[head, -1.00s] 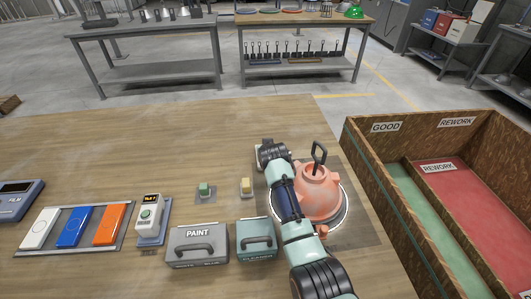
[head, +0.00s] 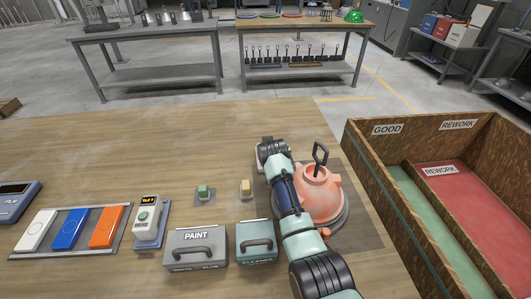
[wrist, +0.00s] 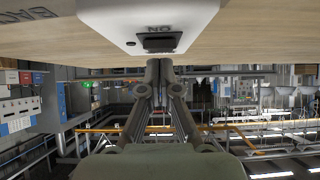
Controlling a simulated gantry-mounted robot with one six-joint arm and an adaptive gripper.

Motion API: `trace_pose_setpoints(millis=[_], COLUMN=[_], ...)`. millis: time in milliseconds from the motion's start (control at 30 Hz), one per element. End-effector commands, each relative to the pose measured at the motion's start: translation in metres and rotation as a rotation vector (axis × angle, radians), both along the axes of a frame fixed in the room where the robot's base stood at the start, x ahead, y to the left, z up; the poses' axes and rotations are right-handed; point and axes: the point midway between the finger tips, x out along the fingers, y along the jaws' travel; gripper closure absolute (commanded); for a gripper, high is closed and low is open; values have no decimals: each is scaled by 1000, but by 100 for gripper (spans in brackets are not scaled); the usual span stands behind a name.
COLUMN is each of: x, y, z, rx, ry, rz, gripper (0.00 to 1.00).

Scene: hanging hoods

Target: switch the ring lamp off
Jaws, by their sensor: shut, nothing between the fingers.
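The ring lamp (head: 341,219) is the round base under an orange hood (head: 320,197) with a black handle, at the right of the table. Its rim now looks dull grey, with no white glow. In the wrist view a pale housing with a dark rocker switch (wrist: 160,43) and an upside-down "ON" mark is close at the top. My gripper (wrist: 164,64) is shut and empty, its fingertips just at the switch; I cannot tell whether they touch it. In the head view my arm hides the switch and the fingertips.
A GOOD/REWORK bin (head: 400,165) stands at the right. Left of my arm are a cleaner box (head: 255,243), a paint box (head: 195,250), small yellow (head: 246,187) and green (head: 203,191) blocks, a gauge (head: 148,222) and a panel tray (head: 70,230).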

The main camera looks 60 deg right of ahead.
Motion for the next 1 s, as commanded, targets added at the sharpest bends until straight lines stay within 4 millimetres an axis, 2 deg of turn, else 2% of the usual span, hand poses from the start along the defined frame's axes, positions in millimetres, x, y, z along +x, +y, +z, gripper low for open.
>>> trace_pose_setpoints(millis=[267,367,500,700,900,1000], x=[1,3,6,-13,-25,-28], y=[0,0,0,27,44,48], z=[6,22,56,90,114,118], rx=[-1,-1,-1,-2,-1,0], ry=[-1,-1,-1,-1,-1,0], rz=[0,2,7,6,6,6], gripper=[100,100,100,100,100,100])
